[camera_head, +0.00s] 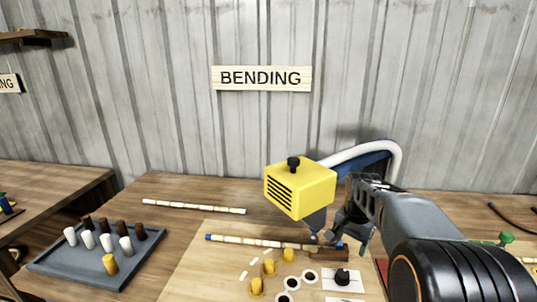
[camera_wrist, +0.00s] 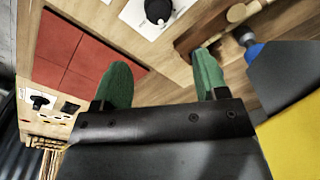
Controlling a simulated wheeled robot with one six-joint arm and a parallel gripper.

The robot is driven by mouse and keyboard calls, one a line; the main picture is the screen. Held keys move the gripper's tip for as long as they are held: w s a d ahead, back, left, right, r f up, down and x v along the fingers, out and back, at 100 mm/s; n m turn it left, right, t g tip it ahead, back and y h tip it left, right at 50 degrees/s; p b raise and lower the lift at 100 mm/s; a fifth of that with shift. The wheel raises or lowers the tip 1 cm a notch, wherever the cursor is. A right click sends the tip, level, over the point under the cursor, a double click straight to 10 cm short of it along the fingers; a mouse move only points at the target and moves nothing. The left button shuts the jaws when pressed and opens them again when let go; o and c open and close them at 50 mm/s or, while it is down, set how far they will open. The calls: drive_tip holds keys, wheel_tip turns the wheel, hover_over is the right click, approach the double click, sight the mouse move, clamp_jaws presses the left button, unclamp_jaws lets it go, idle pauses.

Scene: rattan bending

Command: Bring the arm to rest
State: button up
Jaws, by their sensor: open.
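My arm reaches in from the right in the head view, and my gripper (camera_head: 350,241) hangs low over the bench, close to the right side of a yellow boxy tool with a grey nozzle (camera_head: 300,188). In the wrist view my gripper (camera_wrist: 163,82) has two green fingertips spread apart, with only wooden surface showing between them. The yellow tool (camera_wrist: 296,138) is at the right edge there, its grey nozzle beside my right finger. Whether they touch I cannot tell.
A pale segmented rod with a blue end (camera_head: 250,241) lies near the nozzle; another rod (camera_head: 195,207) lies behind. Yellow pegs (camera_head: 269,268) and a white plate with black knob (camera_head: 343,279) stand in front. A grey tray (camera_head: 70,264) holds several cylinders.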

drive_tip(key=s+a+n+t+p, duration=0.1)
drive_tip(key=s+a+n, duration=0.3)
drive_tip(key=s, duration=0.4)
drive_tip(key=s+a+n+t+p, duration=0.1)
drive_tip(key=s+a+n+t, duration=0.1)
drive_tip(key=s+a+n, duration=0.3)
drive_tip(key=shift+s+a+r+n, duration=0.3)
drive_tip(key=shift+s+a, duration=0.05)
drive_tip(key=shift+s, duration=1.35)
